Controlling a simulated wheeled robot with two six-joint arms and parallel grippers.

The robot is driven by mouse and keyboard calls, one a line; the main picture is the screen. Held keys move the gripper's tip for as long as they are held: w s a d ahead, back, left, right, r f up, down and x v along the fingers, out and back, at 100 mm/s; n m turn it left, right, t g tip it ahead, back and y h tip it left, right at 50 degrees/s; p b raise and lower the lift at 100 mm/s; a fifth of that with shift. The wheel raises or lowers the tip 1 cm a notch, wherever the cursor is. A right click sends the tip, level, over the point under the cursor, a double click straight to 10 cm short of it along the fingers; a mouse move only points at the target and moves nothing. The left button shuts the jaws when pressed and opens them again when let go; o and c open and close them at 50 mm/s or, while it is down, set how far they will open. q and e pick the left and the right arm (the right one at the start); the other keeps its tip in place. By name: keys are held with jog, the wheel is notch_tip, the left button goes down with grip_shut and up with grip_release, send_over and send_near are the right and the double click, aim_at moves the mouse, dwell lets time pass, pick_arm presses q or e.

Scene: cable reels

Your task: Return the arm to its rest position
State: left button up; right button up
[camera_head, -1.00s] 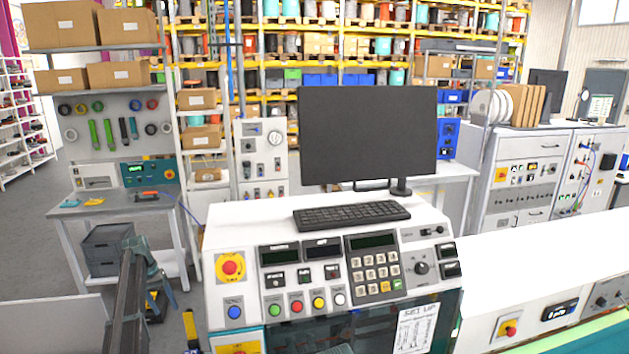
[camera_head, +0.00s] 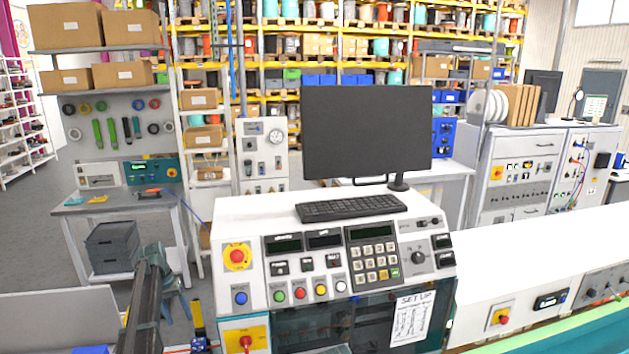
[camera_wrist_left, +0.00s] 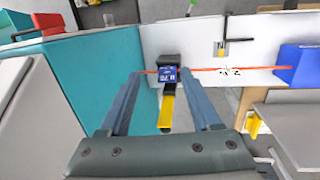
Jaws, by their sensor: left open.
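My left arm (camera_head: 148,300) rises from the bottom left of the head view, left of the white control console (camera_head: 225,225). My left gripper (camera_head: 177,300) is at its upper end, pointing down and partly hidden by the arm. In the left wrist view the two blue-grey fingers (camera_wrist_left: 160,76) stand apart. A black, blue and yellow device (camera_wrist_left: 168,100) shows between and beyond them; I cannot tell how far off. Nothing is visibly held. My right gripper is not in view.
The console carries a keyboard (camera_head: 350,207), a monitor (camera_head: 367,135) and several buttons. In the wrist view a teal panel (camera_wrist_left: 92,80) is left and a blue box (camera_wrist_left: 298,64) right.

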pick_arm(q)
jog(key=s+d+m+t+y, duration=0.1)
jog(key=s+d+m+y, duration=0.1)
jog(key=s+d, duration=2.5)
jog(key=s+d+f+m+b, duration=0.2)
jog(key=s+d+f+b, duration=0.1)
jog(key=f+b, duration=0.9)
jog(key=s+d+f+m+y+b, duration=0.1)
jog(key=s+d+f+b, duration=0.3)
jog(key=f+b, duration=0.8)
jog(key=d+m, duration=0.1)
jog(key=d, duration=0.1)
jog(key=shift+d+g, duration=0.3)
jog(key=shift+g, duration=0.1)
jog(key=shift+s, duration=0.1)
